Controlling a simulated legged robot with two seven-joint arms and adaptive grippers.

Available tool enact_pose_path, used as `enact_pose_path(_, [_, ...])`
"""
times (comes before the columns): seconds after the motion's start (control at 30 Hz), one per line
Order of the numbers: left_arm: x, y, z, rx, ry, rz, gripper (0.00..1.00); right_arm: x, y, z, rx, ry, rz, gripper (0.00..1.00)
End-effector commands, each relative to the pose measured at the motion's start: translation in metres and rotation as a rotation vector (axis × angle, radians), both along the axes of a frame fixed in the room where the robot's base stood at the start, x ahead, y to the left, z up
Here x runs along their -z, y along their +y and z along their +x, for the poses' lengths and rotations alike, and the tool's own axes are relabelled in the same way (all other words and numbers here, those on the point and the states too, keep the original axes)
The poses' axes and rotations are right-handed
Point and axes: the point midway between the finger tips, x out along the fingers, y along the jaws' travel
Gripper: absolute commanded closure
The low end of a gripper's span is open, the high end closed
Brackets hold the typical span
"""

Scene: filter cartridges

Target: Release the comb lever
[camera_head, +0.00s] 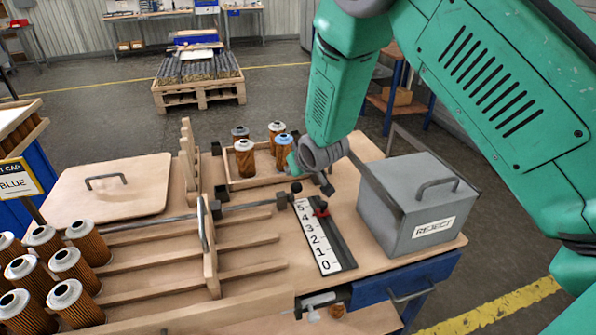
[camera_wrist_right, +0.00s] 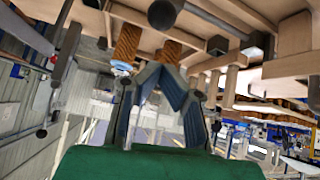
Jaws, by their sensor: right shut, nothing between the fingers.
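The comb lever is a grey rod (camera_head: 250,205) with a black ball knob (camera_head: 296,187), running from the wooden comb plate (camera_head: 209,250) toward the numbered scale. In the right wrist view the black knob (camera_wrist_right: 163,14) shows at the top edge, beyond the fingers and apart from them. My right gripper (camera_head: 318,160) hangs from the green arm just above and to the right of the knob; its fingers are partly hidden in the head view. In the right wrist view its fingers (camera_wrist_right: 163,78) are closed together and empty. My left gripper is not in view.
The number scale (camera_head: 320,238) with a red slider (camera_head: 321,210) lies beside the grey reject box (camera_head: 418,205). A tray (camera_head: 265,178) of filters stands behind the lever. Several filters (camera_head: 70,270) stand in rows at left. A wooden lid (camera_head: 110,192) lies at the back left.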

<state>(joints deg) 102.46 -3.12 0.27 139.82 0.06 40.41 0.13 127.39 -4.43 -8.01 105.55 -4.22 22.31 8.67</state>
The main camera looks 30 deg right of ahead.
Motion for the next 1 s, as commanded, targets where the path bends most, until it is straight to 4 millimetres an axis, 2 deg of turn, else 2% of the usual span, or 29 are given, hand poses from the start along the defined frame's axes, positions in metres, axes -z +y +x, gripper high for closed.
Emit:
enact_pose_path(0.1, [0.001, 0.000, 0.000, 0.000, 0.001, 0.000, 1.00, -0.007, 0.004, -0.019, -0.001, 0.001, -0.001, 1.00])
enact_pose_path(0.3, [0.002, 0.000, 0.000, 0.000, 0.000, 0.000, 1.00, -0.013, 0.007, -0.034, 0.000, 0.000, 0.000, 1.00])
enact_pose_path(0.87, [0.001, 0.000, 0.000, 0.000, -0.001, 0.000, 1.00, -0.015, 0.007, -0.037, 0.000, -0.001, 0.000, 1.00])
enact_pose_path(0.93, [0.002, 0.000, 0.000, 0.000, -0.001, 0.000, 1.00, -0.012, 0.007, -0.039, 0.000, 0.003, 0.000, 1.00])
enact_pose_path(1.0, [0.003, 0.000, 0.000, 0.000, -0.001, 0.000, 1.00, -0.001, 0.008, -0.047, -0.002, 0.022, 0.002, 1.00])
